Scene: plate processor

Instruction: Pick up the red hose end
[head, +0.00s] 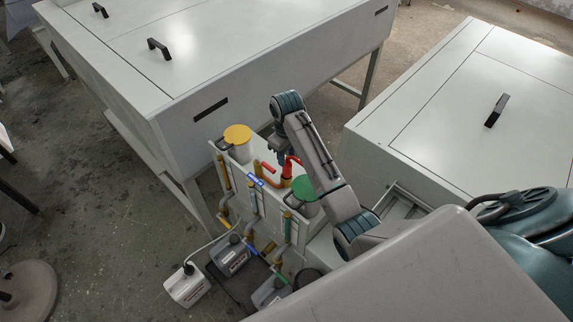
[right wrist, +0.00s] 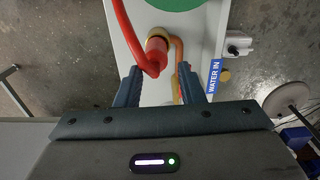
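The red hose end (right wrist: 156,58) shows in the right wrist view, seated on a brass fitting (right wrist: 158,35), with the red hose (right wrist: 124,28) curving up from it. In the head view the red hose end (head: 287,169) stands upright on the white unit, just below my right gripper (head: 281,155). My right gripper (right wrist: 160,82) is open. Its two dark fingers are apart, one either side of the line to the hose end, and nothing is held. The hose end lies just beyond the fingertips. My left gripper is out of view.
The white unit (head: 262,192) carries a yellow-lidded pot (head: 237,135), a green-lidded pot (head: 304,188) and copper pipes. A "WATER IN" label (right wrist: 214,76) is right of the fingers. Large white cabinets (head: 230,70) stand behind. Canisters (head: 187,286) are on the floor.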

